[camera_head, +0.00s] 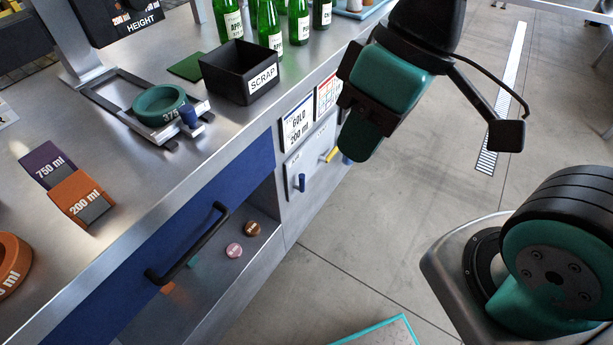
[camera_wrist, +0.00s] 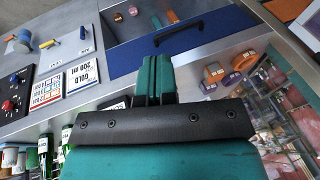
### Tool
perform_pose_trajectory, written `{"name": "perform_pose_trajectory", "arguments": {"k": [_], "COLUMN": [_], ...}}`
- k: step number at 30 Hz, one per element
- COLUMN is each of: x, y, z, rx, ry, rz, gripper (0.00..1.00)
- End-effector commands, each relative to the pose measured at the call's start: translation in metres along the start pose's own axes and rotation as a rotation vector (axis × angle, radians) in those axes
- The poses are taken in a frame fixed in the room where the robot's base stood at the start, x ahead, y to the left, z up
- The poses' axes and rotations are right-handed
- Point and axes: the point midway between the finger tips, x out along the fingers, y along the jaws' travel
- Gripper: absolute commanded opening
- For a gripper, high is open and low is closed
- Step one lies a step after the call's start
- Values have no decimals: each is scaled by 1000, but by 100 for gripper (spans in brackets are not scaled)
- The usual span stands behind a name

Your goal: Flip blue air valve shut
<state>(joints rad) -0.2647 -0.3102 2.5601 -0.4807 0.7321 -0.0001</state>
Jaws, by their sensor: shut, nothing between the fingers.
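The blue air valve lever (camera_head: 301,182) is on the pale panel on the bench's front face, its handle hanging roughly straight down. It also shows at the upper left of the wrist view (camera_wrist: 82,33). A yellow lever (camera_head: 328,155) sits to its right, tilted. Another blue part (camera_head: 347,158) farther right is partly hidden behind my gripper. My gripper (camera_head: 356,148) is shut and empty, in front of and above the panel's right side, apart from the blue lever. In the wrist view its green fingers (camera_wrist: 157,72) are together.
Signs, including a gold 200 ml card (camera_head: 297,131), are above the levers. A blue drawer (camera_head: 145,265) with a black handle (camera_head: 188,245) is to the left. A black scrap bin (camera_head: 238,72) and green bottles (camera_head: 268,28) stand on top. The floor to the right is open.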

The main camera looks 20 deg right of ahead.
Motion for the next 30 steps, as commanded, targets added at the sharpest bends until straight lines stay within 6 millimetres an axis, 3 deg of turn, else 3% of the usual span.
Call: {"name": "perform_pose_trajectory", "arguments": {"k": [7,11,17,24,30], "x": [7,40,135,248,318], "y": [4,24,96,204,283], "z": [-1,-8,-30,-46,-45], "rx": [-10,-75,-297,-606,-815], "ry": [5,34,140,263,303], "rz": [-1,-3,26,156,296], "gripper": [0,0,0,0,0]}}
